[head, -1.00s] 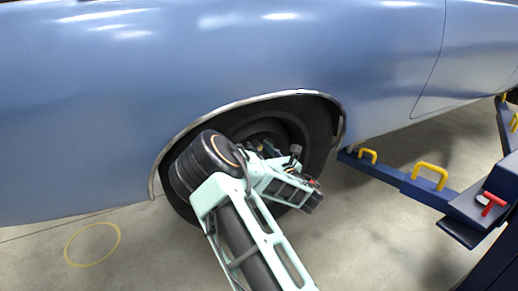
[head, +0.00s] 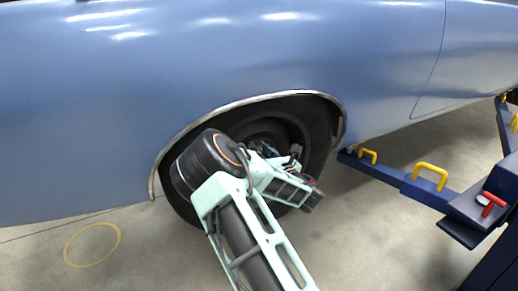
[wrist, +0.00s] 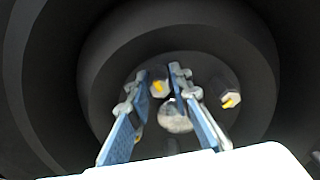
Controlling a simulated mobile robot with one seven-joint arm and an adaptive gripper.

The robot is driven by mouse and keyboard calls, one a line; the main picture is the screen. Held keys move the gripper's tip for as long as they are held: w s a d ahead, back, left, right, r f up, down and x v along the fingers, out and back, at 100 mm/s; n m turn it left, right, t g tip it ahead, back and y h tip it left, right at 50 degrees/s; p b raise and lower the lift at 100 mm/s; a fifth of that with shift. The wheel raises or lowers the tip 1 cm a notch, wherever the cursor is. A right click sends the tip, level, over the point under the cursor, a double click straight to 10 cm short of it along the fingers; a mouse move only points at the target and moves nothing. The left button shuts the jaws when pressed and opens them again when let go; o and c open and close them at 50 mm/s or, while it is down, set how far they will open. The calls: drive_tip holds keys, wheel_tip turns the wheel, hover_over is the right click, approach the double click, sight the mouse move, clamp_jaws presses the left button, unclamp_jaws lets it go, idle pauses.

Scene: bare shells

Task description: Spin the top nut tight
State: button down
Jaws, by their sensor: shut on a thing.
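In the wrist view the top nut (wrist: 160,90), grey with a yellow mark, sits high on the wheel hub between my fingertips. My gripper (wrist: 160,78) has its two blue-padded fingers reaching into the dark wheel, closed on this nut. A second nut (wrist: 230,99) with a yellow mark shows to the right, outside the fingers. A yellow bit (wrist: 138,138) shows low by the left finger, mostly hidden. A round metal hub centre (wrist: 176,118) lies below the top nut. In the head view my gripper (head: 264,148) is inside the wheel and the nuts cannot be made out.
The blue car body (head: 240,60) arches closely over the wheel (head: 318,140). A blue lift arm (head: 405,184) with yellow handles stands to the right, with a red-handled part (head: 492,200) on it. A yellow ring (head: 92,245) marks open floor at left.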

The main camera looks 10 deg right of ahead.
drive_tip(key=m+b, duration=0.2)
drive_tip(key=m, duration=0.3)
drive_tip(key=shift+f, duration=0.1)
drive_tip(key=m+b, duration=0.2)
drive_tip(key=m, duration=0.3)
drive_tip(key=shift+b, duration=0.4)
drive_tip(key=m+b, duration=0.2)
drive_tip(key=m, duration=0.2)
drive_tip(key=m+b, duration=0.2)
drive_tip(key=m, duration=0.3)
drive_tip(key=shift+b, duration=0.3)
drive_tip(key=m+b, duration=0.1)
drive_tip(key=m, duration=0.2)
drive_tip(key=shift+m, duration=0.3)
drive_tip(key=m, duration=0.9)
drive_tip(key=shift+m+p, duration=0.9)
drive_tip(key=shift+m, duration=1)
